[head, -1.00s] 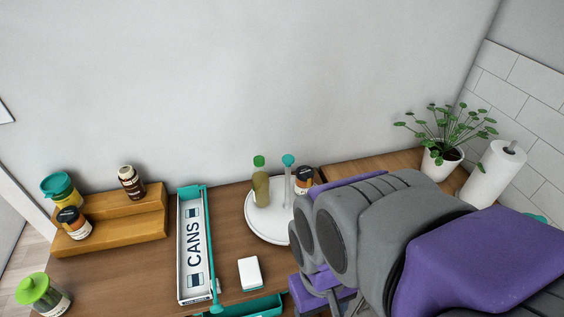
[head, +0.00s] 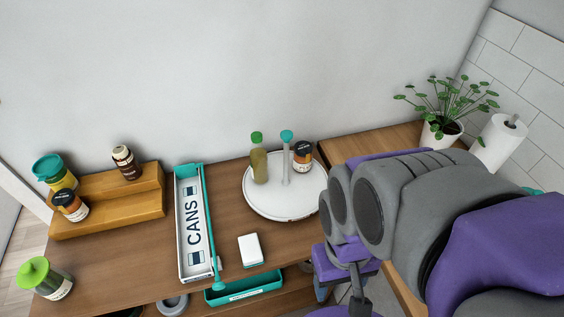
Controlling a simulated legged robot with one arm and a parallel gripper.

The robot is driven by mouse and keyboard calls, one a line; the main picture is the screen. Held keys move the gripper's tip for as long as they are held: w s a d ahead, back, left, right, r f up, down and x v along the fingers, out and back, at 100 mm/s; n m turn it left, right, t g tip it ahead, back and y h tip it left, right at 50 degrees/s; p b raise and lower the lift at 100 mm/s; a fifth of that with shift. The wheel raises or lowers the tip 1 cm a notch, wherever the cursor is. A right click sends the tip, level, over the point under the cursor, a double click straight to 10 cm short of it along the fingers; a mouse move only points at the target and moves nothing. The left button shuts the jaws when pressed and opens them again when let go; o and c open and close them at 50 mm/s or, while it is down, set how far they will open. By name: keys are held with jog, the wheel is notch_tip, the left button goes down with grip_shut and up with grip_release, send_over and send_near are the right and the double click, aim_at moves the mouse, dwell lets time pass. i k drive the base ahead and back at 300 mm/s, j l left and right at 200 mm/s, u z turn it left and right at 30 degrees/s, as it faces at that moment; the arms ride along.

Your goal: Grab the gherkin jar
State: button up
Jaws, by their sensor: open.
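A squat jar with a bright green lid and a pale label (head: 45,281) stands at the near left of the wooden counter. Its contents look green, which fits gherkins, but its label is too small to read. My gripper (head: 342,287) is at the lower middle right, beyond the counter's front edge. It is open and empty, and far to the right of the green-lidded jar. My arm hides part of the gripper, so its fingertips are hard to make out.
A stepped wooden riser (head: 110,207) holds several jars. A long CANS tray (head: 182,262), a white box (head: 251,249), a teal bin (head: 245,288) and a round white turntable (head: 290,213) with bottles lie between jar and gripper. A potted plant (head: 441,131) and paper roll (head: 497,143) stand right.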

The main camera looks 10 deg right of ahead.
aim_at(58, 284)
jog(key=k+j+u, duration=0.3)
jog(key=k+j, duration=0.15)
jog(key=u, duration=1.4)
jog(key=i+j+u, duration=0.2)
jog(key=i+u, duration=0.15)
jog(key=i+j+u, duration=0.1)
jog(key=i+u, duration=0.3)
jog(key=i, duration=0.05)
